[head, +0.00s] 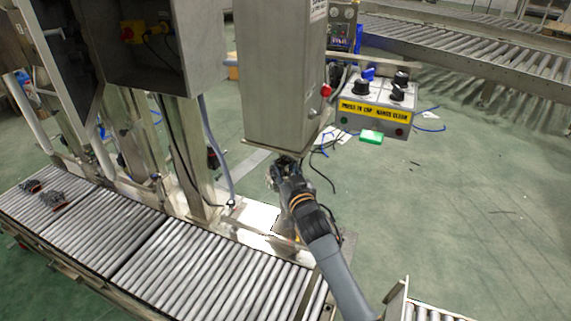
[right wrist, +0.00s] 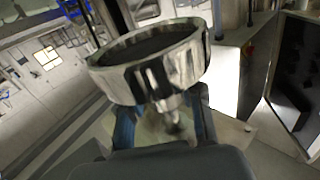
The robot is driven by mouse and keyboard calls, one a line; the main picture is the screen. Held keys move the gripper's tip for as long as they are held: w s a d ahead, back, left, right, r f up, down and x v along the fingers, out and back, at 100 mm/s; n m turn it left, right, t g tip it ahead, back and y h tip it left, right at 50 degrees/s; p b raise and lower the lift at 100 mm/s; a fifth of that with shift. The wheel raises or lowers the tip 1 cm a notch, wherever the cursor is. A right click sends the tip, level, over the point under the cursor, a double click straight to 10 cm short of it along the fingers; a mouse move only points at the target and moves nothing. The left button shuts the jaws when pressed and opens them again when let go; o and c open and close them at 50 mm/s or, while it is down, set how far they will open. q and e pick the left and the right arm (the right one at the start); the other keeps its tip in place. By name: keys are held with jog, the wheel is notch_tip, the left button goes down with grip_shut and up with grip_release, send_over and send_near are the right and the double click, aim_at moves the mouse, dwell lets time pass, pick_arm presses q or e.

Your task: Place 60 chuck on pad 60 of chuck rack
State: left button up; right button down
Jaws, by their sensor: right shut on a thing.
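My right gripper (head: 284,168) is in the middle of the head view, just under the lower end of a tall steel cabinet. In the right wrist view, my right gripper (right wrist: 163,125) is shut on a round, shiny metal chuck (right wrist: 150,62) with a dark top face. The chuck sits tilted above the fingers, with its narrow stem between them. I cannot read a number on it. In the head view the chuck is hidden or too small to make out. I cannot make out the chuck rack or pad 60 in either view. My left gripper is not in view.
A roller conveyor (head: 190,262) runs along the lower left, with small dark grey parts (head: 52,198) at its far left. The steel cabinet (head: 284,75) hangs above my right gripper. A control box (head: 375,108) stands to its right. Green floor is open at the right.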

jog(key=shift+r, duration=0.25)
